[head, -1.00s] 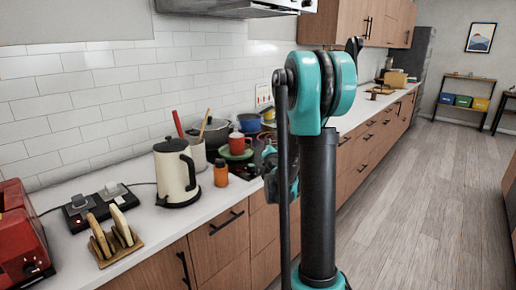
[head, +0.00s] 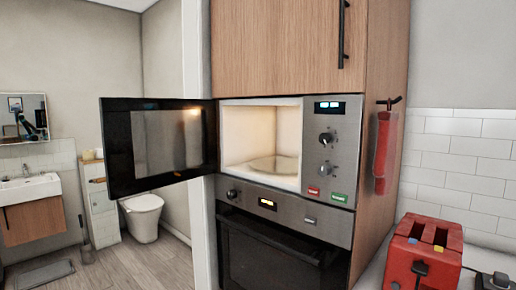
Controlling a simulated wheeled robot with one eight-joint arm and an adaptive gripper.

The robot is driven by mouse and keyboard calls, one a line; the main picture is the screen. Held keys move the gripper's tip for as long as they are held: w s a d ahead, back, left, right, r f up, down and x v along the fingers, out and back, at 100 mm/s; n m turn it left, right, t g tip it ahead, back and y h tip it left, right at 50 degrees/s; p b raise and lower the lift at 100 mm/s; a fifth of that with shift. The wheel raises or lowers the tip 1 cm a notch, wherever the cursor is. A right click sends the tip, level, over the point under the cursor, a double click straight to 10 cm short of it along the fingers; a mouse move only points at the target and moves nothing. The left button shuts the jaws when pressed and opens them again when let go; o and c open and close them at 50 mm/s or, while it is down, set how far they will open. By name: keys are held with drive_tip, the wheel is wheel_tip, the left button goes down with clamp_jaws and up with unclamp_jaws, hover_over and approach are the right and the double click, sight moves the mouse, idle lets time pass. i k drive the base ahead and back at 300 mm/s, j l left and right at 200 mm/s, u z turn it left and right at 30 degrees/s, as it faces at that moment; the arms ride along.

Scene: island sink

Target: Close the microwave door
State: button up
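The microwave (head: 338,125) is built into a tall wooden cabinet in the head view. Its dark door (head: 125,165) stands wide open, swung out to the left from hinges on the left side. The lit inside (head: 255,130) shows a round plate at the bottom. The control panel with a lit display and two knobs is right of the opening. My gripper is not in the head view now, so its place relative to the door cannot be told.
A built-in oven (head: 270,255) sits below the microwave. A red toaster (head: 425,250) stands on the counter at the lower right. A red fire extinguisher (head: 382,150) hangs on the cabinet side. A bathroom with a toilet (head: 143,215) lies behind the door.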

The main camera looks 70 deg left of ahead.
sight(115, 114)
drive_tip(key=j+u, duration=0.15)
drive_tip(key=u, duration=3.9)
drive_tip(key=i, duration=0.55)
drive_tip(key=i+j+z, duration=0.1)
drive_tip(key=i, duration=0.45)
drive_tip(key=i+j, duration=0.1)
drive_tip(key=i, duration=0.45)
drive_tip(key=i+z, duration=0.1)
drive_tip(key=i, duration=0.8)
drive_tip(key=i+z, duration=0.15)
drive_tip(key=i, duration=0.75)
drive_tip(key=i+z, duration=0.1)
drive_tip(key=z, duration=0.35)
drive_tip(key=j+z, duration=0.1)
drive_tip(key=z, duration=0.3)
drive_tip(key=i+z, duration=0.1)
drive_tip(key=z, duration=0.35)
drive_tip(key=j+z, duration=0.2)
drive_tip(key=z, duration=1.8)
drive_tip(key=k+j+z, duration=0.55)
drive_tip(key=k, duration=0.15)
drive_tip(key=k+z, duration=0.2)
drive_tip(key=k, duration=0.2)
